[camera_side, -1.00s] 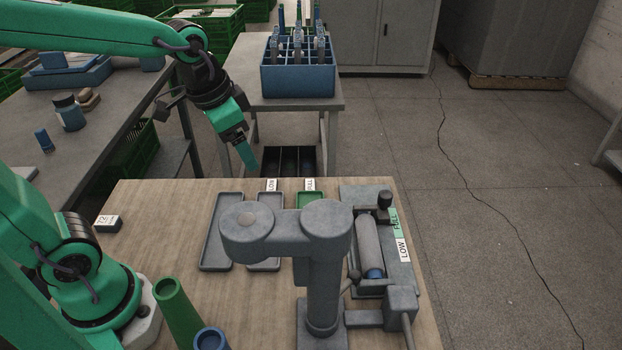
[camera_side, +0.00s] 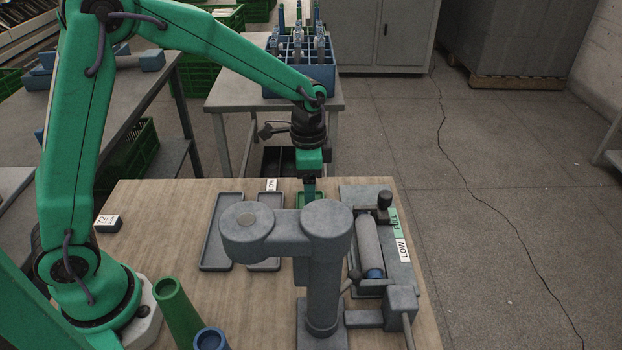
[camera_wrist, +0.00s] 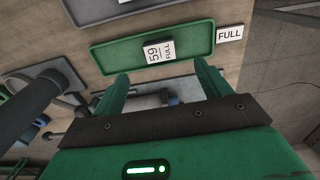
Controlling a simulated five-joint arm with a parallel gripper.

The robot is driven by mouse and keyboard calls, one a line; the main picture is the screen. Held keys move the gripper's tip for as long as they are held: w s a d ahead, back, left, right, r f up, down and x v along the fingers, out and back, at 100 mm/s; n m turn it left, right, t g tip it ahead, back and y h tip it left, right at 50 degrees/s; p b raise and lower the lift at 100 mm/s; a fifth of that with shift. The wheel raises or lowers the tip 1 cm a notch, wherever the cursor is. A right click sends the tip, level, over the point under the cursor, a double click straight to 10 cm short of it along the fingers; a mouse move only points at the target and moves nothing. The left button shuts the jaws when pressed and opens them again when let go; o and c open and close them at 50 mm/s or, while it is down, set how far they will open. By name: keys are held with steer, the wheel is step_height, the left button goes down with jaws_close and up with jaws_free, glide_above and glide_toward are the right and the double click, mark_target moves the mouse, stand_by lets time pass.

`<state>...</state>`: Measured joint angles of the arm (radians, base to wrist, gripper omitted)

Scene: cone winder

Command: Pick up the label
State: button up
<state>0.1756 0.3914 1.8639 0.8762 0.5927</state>
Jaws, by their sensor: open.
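I cannot tell the height of the tips above the tray. In the side view my gripper (camera_side: 308,193) points down at the green tray (camera_side: 299,197). There the label is hidden behind my gripper and the winder. Another white-faced block (camera_side: 107,222) printed "72" sits at the table's left.
The grey winder (camera_side: 325,250) stands in front of the trays. Grey trays (camera_side: 214,240) lie left of the green one. A white FULL tag (camera_wrist: 230,33) is at its edge. A green cone (camera_side: 180,315) and a blue one (camera_side: 211,340) stand near the front.

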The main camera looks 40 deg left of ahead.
steer(key=shift+w+d+f, duration=0.15)
steer(key=shift+f, duration=0.25)
steer(key=shift+f, duration=0.1)
steer(key=shift+f, duration=1.2)
steer(key=shift+f, duration=0.1)
steer(key=shift+f, duration=2.5)
steer(key=c, duration=1.1)
